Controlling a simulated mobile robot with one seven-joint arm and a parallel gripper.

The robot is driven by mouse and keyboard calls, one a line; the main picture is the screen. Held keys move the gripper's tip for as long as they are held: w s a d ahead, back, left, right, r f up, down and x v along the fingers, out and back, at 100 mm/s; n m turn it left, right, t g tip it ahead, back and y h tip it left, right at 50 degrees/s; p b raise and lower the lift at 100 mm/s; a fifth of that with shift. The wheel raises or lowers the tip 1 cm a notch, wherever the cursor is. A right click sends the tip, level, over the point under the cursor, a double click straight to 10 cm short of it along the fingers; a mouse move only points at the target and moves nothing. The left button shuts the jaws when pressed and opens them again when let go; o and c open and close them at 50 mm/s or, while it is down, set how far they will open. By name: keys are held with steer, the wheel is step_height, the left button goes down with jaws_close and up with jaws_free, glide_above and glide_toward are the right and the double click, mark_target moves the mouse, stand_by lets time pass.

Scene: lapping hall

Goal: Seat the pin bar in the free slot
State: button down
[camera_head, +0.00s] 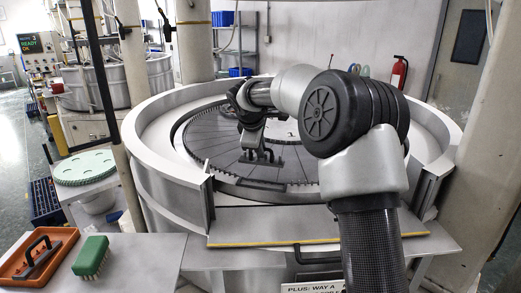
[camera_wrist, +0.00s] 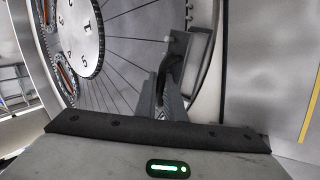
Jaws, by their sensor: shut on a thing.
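My gripper (camera_head: 261,152) hangs over the front part of the round lapping plate (camera_head: 205,150), fingers pointing down. It is shut on a dark piece that appears to be the pin bar (camera_head: 270,158), small and partly hidden by the fingers. In the wrist view, my gripper (camera_wrist: 168,103) shows at the centre, with a grey piece (camera_wrist: 190,48) just beyond its fingers near the ring's edge. In the head view, a short dark stretch (camera_head: 262,184) breaks the toothed ring in front of the gripper; it looks like the free slot. I cannot tell whether the bar touches it.
A pale machine rim (camera_head: 150,130) surrounds the plate. A ledge with a yellow stripe (camera_head: 270,226) lies in front. At the lower left are an orange tray (camera_head: 14,266) with a dark handled piece (camera_head: 42,254), a green brush (camera_head: 91,254) and a pale green disc (camera_head: 84,167).

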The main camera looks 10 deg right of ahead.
mark_target(260, 162)
steer(key=shift+f+b, duration=2.1)
steer(key=shift+f, duration=0.75)
steer(key=shift+f+b, duration=0.8)
steer(key=shift+f, duration=0.75)
steer(key=c, duration=1.8)
jaws_free()
steer(key=shift+o, duration=0.2)
steer(key=shift+f, duration=0.1)
steer(key=v, duration=1.7)
steer(key=shift+s, duration=0.2)
